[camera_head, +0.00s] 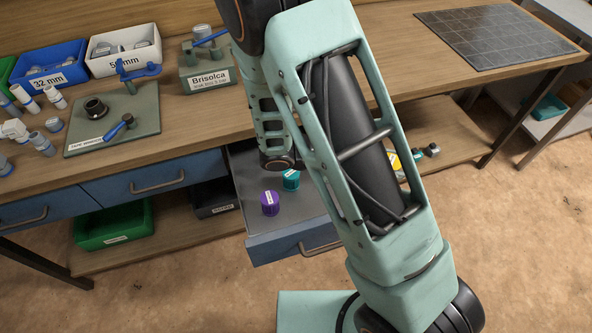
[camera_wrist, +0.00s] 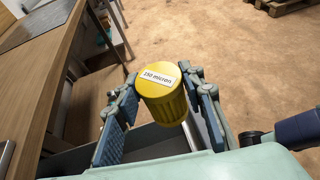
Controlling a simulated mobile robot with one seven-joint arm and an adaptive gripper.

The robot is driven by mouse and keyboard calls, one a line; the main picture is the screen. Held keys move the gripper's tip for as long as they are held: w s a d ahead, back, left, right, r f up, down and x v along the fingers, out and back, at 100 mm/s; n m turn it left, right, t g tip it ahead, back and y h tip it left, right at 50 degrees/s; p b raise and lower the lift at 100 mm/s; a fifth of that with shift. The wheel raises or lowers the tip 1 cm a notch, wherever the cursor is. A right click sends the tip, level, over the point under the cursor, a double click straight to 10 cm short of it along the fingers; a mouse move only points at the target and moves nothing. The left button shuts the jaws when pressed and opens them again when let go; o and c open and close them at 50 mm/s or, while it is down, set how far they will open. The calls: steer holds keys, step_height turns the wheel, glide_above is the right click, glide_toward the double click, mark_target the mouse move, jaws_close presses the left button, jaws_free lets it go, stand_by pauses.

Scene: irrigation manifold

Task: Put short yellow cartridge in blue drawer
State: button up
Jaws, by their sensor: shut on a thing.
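The yellow cartridge (camera_wrist: 165,98) is ribbed and has a white label reading "250 micron" on its top. My gripper (camera_wrist: 160,84) is shut on it, with one finger on each side, in the wrist view. The blue drawer (camera_head: 290,247) stands pulled open under the bench. A purple cartridge (camera_head: 270,203) and a teal cartridge (camera_head: 291,180) stand upright inside it. My arm covers the drawer's right part. In the wrist view a dark grey surface lies below the fingers.
The bench top (camera_head: 215,120) carries a blue bin (camera_head: 50,75), a white bin (camera_head: 126,58), fittings and a green plate. A green crate (camera_head: 110,230) sits on the lower shelf. Shut drawers (camera_head: 135,187) are left of the open one. Open floor lies in front.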

steer(key=w+a+n+t+y, duration=0.2)
steer(key=w+a+n+t, duration=0.3)
steer(key=w+a, duration=0.3)
steer(key=shift+s+d+f+b, duration=0.15)
steer(key=shift+f+b, duration=0.8)
steer(key=shift+f, duration=1.9)
steer(key=shift+w+d+f+b, duration=0.1)
steer(key=shift+f+b, duration=0.85)
steer(key=shift+f, duration=1.9)
steer(key=shift+s+d+f+b, duration=0.15)
steer(key=shift+f+b, duration=0.8)
steer(key=shift+f, duration=1.9)
steer(key=shift+f, duration=0.2)
steer(key=o, duration=1.2)
steer(key=shift+r, duration=0.15)
